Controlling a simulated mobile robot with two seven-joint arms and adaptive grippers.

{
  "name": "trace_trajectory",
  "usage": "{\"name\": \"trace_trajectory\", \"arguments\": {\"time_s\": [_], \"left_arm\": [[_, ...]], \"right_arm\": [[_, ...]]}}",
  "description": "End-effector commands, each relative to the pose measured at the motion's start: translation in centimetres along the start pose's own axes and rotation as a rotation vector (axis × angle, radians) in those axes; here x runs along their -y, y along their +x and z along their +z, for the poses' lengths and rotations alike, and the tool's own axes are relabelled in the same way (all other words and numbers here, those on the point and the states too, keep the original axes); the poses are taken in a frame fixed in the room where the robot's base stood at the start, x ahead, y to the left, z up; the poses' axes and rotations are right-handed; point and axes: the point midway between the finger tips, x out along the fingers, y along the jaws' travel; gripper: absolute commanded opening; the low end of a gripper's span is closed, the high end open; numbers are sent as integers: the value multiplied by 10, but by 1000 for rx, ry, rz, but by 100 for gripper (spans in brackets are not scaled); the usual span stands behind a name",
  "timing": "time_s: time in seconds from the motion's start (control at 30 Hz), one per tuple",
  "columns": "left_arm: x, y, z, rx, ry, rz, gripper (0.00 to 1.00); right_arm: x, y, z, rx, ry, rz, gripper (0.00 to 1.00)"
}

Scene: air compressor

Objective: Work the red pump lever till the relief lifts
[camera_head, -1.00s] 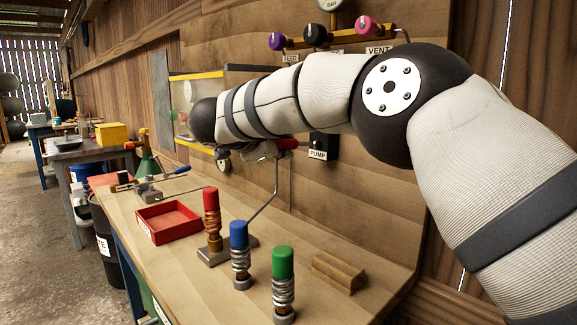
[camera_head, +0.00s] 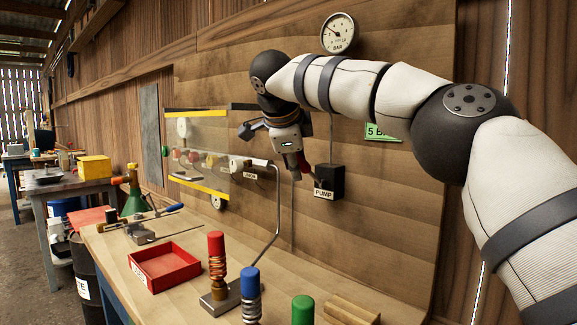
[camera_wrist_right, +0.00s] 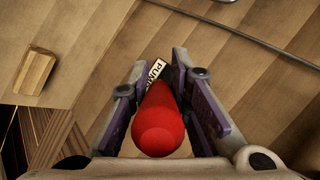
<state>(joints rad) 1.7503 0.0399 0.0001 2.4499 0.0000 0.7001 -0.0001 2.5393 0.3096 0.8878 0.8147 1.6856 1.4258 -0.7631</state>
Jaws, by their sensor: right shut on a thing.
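The red pump lever (camera_head: 304,163) slants up and left from the black pump box (camera_head: 330,182) on the wooden board. My right gripper (camera_head: 299,163) is shut on it. In the right wrist view the lever's rounded red end (camera_wrist_right: 160,125) lies between the two fingers (camera_wrist_right: 162,105). The gauge (camera_head: 338,33) sits high on the board; its exact reading is too small to tell. A red-capped spring valve (camera_head: 217,262) stands on a metal block with a bent pipe. My left gripper is not in view.
A blue-capped spring piece (camera_head: 250,285), a green-capped one (camera_head: 303,309) and a wooden block (camera_head: 350,309) stand on the bench. A red tray (camera_head: 165,268) is at left. A clear panel with yellow edges (camera_head: 197,113) is left of my gripper. My arm covers the board's upper part.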

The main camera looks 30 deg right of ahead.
Motion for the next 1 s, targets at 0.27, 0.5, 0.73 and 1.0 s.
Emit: {"name": "trace_trajectory", "arguments": {"time_s": [0.27, 0.5, 0.73, 1.0], "left_arm": [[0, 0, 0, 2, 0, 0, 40], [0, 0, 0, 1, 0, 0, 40], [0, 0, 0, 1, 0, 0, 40], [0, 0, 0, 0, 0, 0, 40]], "right_arm": [[-2, 1, 1, 6, 1, 7, 0], [-1, 0, 1, 5, 1, 5, 40], [0, -1, 0, 5, 1, 2, 40], [1, -55, 0, 7, 2, -3, 40]]}}
